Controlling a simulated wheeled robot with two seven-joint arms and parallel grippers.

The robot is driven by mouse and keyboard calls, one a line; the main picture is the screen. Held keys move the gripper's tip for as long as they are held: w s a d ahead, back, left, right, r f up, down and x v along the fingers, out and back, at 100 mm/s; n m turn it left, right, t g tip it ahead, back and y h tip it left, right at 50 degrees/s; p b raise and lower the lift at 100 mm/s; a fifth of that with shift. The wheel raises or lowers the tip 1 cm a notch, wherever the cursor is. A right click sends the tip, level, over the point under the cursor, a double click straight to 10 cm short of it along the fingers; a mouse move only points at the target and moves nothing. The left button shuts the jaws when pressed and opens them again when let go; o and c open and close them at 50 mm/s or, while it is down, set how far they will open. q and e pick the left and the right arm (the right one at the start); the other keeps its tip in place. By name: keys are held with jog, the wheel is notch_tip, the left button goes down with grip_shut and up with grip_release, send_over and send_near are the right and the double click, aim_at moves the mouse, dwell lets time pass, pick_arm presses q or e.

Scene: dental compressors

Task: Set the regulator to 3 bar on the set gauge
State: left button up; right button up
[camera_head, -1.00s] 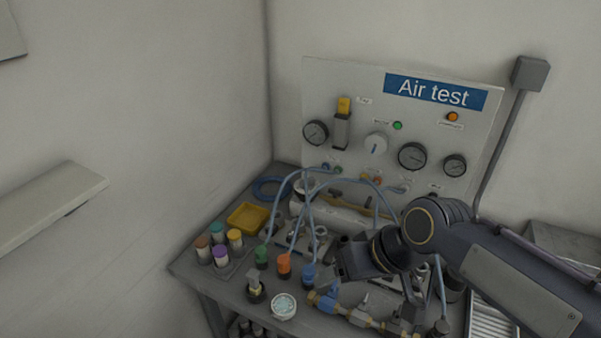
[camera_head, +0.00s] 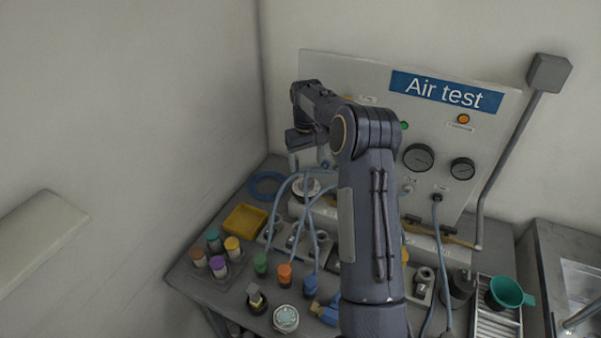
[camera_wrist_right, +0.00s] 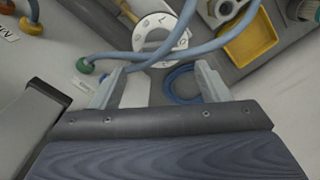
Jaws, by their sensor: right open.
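The Air test panel (camera_head: 320,75) stands at the back of the bench. I cannot tell which is the regulator. A larger gauge (camera_head: 418,157) and a smaller gauge (camera_head: 462,168) show right of my arm; their readings are too small to tell. My right gripper (camera_head: 309,160) is open, pointing down at the panel's lower left. In the wrist view its jaws (camera_wrist_right: 158,88) are apart with nothing gripped. The left gripper is not in view.
Blue hoses (camera_head: 310,210) arch up from the bench below my gripper and cross the wrist view close to the fingers. A yellow tray (camera_head: 245,220), a coiled blue hose (camera_head: 266,186) and several capped jars (camera_head: 218,265) sit at left. A green funnel (camera_head: 508,293) stands right.

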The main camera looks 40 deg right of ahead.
aim_at(306, 180)
notch_tip(306, 180, down, 7)
jog(key=shift+r+p, duration=0.1)
jog(key=shift+p, duration=0.55)
jog(key=c, duration=1)
